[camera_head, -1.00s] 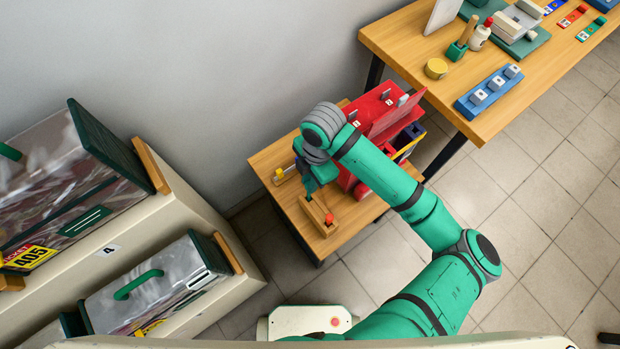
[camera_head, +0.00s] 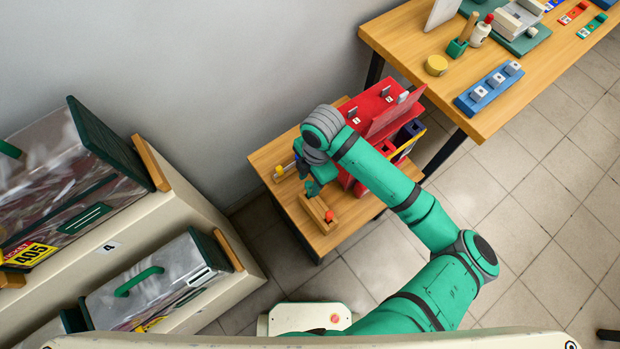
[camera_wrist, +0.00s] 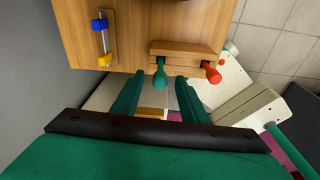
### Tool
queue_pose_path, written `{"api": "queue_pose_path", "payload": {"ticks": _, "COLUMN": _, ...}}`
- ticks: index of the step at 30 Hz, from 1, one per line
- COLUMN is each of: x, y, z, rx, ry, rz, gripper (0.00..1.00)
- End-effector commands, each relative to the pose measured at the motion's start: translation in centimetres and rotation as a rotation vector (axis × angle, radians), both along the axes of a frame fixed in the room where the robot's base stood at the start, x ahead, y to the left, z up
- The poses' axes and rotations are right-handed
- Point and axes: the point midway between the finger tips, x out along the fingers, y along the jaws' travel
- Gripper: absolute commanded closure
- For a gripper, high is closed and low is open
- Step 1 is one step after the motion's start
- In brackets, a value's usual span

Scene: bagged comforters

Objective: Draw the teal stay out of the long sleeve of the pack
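In the wrist view a teal round-ended peg (camera_wrist: 160,78) stands out of a wooden block (camera_wrist: 185,49), with an orange-red peg (camera_wrist: 212,72) to its right. The block (camera_head: 319,215) also shows in the head view on a small wooden table. My gripper (camera_wrist: 159,76) is open, its teal fingers on either side of the teal peg's end, with gaps visible. Their depth relative to the peg is unclear. The packs, a ticketed one (camera_head: 75,180) and a grey one with a green handle (camera_head: 150,280), lie at the left. I cannot make out a sleeve or stay in them.
A blue-and-yellow-ended rod (camera_wrist: 102,38) on a wooden strip lies left of the block. A red case (camera_head: 375,107) stands behind my arm on the small table. A larger table (camera_head: 415,40) with several tools is at the upper right.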

Motion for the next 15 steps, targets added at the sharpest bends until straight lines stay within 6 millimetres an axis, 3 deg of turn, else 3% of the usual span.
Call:
{"api": "queue_pose_path", "payload": {"ticks": 9, "x": 0.0, "y": 0.0, "z": 0.2, "rx": -0.001, "ry": -0.001, "rz": 0.0, "gripper": 0.61}}
{"api": "queue_pose_path", "payload": {"ticks": 15, "x": 0.2, "y": -0.2, "z": 2.6, "rx": 0.0, "ry": -0.003, "rz": 0.002, "gripper": 0.61}}
